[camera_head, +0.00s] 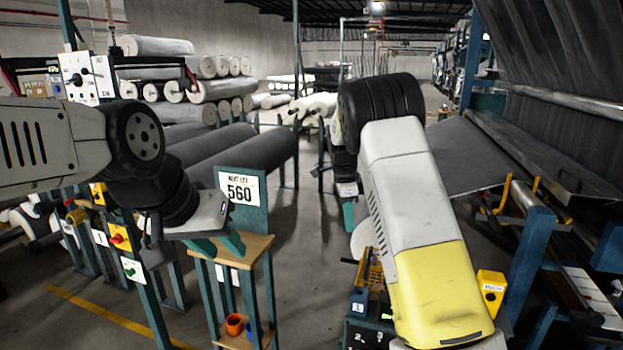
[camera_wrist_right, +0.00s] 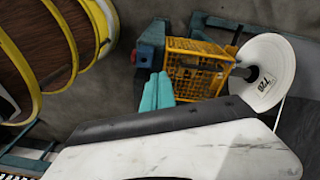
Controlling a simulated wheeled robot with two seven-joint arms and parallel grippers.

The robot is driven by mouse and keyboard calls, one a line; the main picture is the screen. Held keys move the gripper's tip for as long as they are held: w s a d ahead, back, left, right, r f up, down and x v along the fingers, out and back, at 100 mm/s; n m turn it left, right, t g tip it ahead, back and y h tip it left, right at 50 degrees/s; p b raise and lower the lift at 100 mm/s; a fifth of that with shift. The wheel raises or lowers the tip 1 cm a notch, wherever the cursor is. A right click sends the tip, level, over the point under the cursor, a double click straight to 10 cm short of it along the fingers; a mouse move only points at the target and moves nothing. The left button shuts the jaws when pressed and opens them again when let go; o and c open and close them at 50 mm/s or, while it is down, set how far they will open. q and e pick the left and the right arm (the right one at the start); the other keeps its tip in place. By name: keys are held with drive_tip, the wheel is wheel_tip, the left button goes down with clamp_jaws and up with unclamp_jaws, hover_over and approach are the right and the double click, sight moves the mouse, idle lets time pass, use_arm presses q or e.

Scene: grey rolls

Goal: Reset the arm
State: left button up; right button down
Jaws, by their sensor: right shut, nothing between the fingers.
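My left arm comes in from the left in the head view, and its gripper (camera_head: 218,244) hangs in front of a small wooden stand. Its two teal fingers show apart with nothing seen between them. My right arm, white and yellow, reaches forward from the lower right and hides most of its own gripper. Only a bit of teal of the right gripper (camera_head: 348,214) shows beside the arm. In the right wrist view its teal fingers (camera_wrist_right: 158,91) are together and empty, in front of a yellow basket (camera_wrist_right: 197,68).
The wooden stand (camera_head: 244,250) with a 560 sign (camera_head: 240,189) is close to my left gripper. A white reel (camera_wrist_right: 268,73) is beside the basket. Grey rolls (camera_head: 240,150) lie behind on racks. A machine with a dark sloping plate (camera_head: 460,157) stands at the right. Floor shows between.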

drive_tip(key=s+d+r+n+t+y, duration=0.35)
drive_tip(key=s+r+n, duration=0.55)
drive_tip(key=s+r, duration=0.6)
drive_tip(key=s+n+t, duration=0.3)
drive_tip(key=s+n, duration=0.6)
drive_tip(key=s, duration=0.9)
drive_tip(key=shift+s+a, duration=0.15)
drive_tip(key=shift+s, duration=0.1)
drive_tip(key=shift+t, duration=0.25)
